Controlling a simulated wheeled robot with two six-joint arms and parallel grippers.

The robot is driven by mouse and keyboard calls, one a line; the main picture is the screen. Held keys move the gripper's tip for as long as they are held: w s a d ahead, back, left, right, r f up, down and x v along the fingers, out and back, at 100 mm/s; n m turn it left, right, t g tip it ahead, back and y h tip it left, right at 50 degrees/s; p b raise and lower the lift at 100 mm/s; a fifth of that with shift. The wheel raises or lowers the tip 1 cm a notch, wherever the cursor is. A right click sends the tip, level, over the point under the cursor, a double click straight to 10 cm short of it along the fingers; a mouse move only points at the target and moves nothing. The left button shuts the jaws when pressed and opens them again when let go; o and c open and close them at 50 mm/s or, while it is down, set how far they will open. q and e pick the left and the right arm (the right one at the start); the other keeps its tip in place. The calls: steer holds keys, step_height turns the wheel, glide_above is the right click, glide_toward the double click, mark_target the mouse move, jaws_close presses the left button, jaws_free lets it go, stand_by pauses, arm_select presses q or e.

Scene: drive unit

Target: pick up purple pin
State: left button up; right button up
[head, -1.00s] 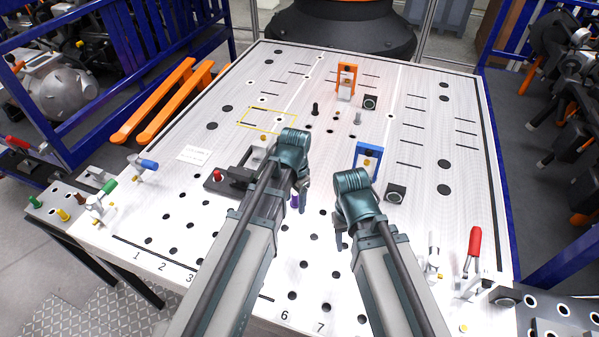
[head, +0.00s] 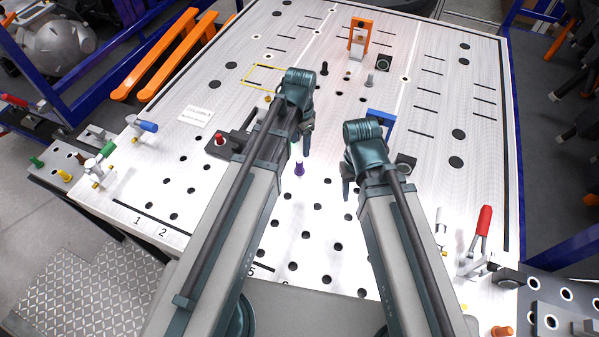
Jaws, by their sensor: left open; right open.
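The purple pin (head: 299,169) stands on the white perforated table top (head: 330,205), between my two arms in the head view. My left gripper (head: 304,142) is open, just above and beyond the pin in the picture, with nothing in its jaws. My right gripper (head: 348,186) is open and empty, to the right of the pin. The arm links partly hide both grippers, and I cannot tell their exact height above the table.
A blue bracket (head: 381,122) stands behind my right arm, and an orange bracket (head: 359,36) is further back. A dark block with a red knob (head: 219,139) lies left of my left arm. Red-handled (head: 484,220) and green-handled (head: 107,149) clamps sit near the edges.

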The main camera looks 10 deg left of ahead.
mark_target(299, 161)
arm_select(q)
steer(key=shift+f+b, duration=2.25)
steer(key=shift+f, duration=0.5)
arm_select(e)
steer(key=shift+f, duration=2.8)
arm_select(q)
steer(key=shift+f, duration=0.1)
arm_select(e)
steer(key=shift+f, duration=0.1)
arm_select(q)
step_height(299, 161, down, 5)
steer(key=b, duration=0.5)
steer(key=shift+a+f, duration=0.1)
arm_select(e)
step_height(299, 161, down, 5)
steer(key=shift+f, duration=0.1)
arm_select(q)
jaws_close()
